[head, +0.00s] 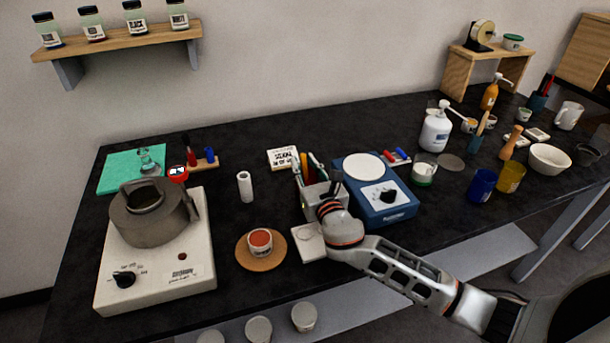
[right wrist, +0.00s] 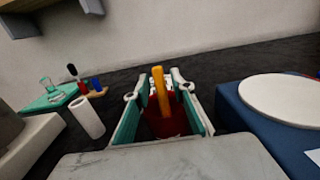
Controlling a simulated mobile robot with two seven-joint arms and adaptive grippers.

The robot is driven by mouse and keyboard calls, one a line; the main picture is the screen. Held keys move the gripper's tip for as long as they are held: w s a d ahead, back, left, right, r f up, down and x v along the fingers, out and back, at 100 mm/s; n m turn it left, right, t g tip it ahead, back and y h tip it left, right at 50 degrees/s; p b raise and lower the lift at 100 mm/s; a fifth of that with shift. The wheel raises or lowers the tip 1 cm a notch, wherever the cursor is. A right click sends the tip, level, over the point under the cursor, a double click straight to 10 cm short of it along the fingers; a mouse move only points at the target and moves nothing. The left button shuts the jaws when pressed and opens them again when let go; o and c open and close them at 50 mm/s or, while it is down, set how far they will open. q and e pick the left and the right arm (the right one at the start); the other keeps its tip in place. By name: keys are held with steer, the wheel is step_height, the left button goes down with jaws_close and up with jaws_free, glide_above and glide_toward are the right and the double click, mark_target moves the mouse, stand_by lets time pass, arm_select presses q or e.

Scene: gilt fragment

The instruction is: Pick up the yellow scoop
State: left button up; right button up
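The yellow scoop (head: 304,166) shows as a narrow upright yellow piece between the fingers of my right gripper (head: 308,166) in the head view. In the right wrist view the yellow scoop (right wrist: 161,90) stands upright in front of or in a dark red thing (right wrist: 168,125); I cannot tell which. My right gripper (right wrist: 162,108) is open, with one teal-padded finger on each side of the scoop and gaps between. The scoop's lower end is hidden. My left gripper is not in view.
A blue scale (head: 392,215) with a white round plate stands close to the right of the gripper. A white cylinder (head: 245,187) and a red-filled cup (head: 260,242) on a round cork mat (head: 243,262) are to the left. A hotplate (head: 190,270) with a grey pot (head: 150,222) stands farther left.

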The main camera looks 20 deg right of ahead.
mark_target(305, 165)
jaws_close()
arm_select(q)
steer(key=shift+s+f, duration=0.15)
arm_select(e)
steer(key=shift+r, duration=0.15)
steer(key=shift+r, duration=0.65)
step_height(305, 165, up, 4)
steer(key=shift+r+p, duration=0.15)
steer(key=shift+p, duration=0.65)
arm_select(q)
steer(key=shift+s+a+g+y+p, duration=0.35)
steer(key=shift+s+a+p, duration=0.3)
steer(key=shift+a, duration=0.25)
arm_select(e)
step_height(305, 165, up, 14)
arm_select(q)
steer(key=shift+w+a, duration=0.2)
arm_select(e)
steer(key=shift+r, duration=0.1)
